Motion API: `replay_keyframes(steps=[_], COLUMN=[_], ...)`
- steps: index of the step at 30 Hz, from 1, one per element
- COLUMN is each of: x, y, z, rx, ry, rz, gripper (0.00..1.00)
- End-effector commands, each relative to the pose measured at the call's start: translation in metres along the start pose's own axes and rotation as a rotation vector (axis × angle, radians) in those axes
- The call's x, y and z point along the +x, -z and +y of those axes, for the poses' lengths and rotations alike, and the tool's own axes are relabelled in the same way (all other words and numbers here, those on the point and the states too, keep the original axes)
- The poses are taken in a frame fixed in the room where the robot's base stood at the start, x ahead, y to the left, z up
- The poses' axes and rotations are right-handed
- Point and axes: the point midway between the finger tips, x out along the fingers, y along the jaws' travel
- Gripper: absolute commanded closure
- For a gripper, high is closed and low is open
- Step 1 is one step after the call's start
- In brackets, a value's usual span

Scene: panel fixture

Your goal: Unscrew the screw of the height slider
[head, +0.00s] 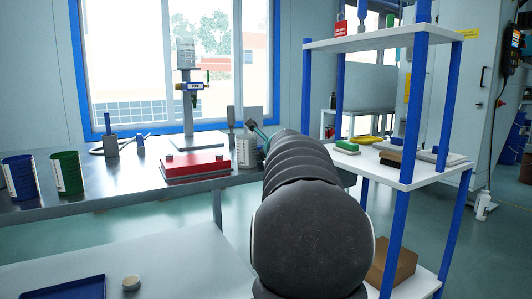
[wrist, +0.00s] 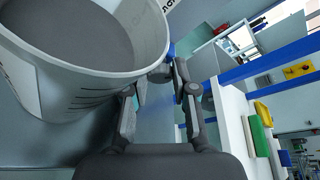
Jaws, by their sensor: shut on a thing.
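A stand (head: 187,113) with an upright post is on the workbench before the window. A blue and yellow block (head: 191,87) on its post looks like the height slider. I cannot make out its screw. My gripper (head: 258,130) is over the bench, right of the stand and close to a grey-white cup (head: 247,153). In the wrist view my gripper (wrist: 172,70) has its fingertips close together at the rim of the cup (wrist: 90,85). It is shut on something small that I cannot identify. I cannot tell if the fingers touch the rim.
A red case (head: 195,165) lies on the bench (head: 130,187) left of the cup. A green cup (head: 68,172) and a blue cup (head: 19,176) stand farther left. A white shelf (head: 385,165) with blue posts is on the right. A blue tray (head: 75,289) is in the foreground.

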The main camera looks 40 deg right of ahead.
Motion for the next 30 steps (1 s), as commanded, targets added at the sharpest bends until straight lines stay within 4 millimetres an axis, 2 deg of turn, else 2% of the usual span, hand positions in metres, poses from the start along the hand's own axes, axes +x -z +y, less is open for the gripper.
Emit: replay_keyframes(steps=[3, 4, 6, 7, 20, 23, 30], x=[0.0001, 0.0001, 0.0001, 0.0001, -0.0004, -0.0010, -0.0003], y=[0.0006, 0.0006, 0.0006, 0.0005, -0.0011, -0.0020, -0.0008], z=[-0.0006, -0.0006, -0.0005, -0.0005, -0.0022, -0.0052, -0.0088], rx=[0.001, 0.001, 0.001, 0.001, 0.046, 0.127, 0.463], ry=[0.001, 0.001, 0.001, 0.001, -0.020, -0.053, -0.190], rz=[0.001, 0.001, 0.001, 0.001, 0.001, 0.003, 0.003], gripper=[1.00, 0.68, 0.51, 0.48, 0.48, 0.48, 0.48])
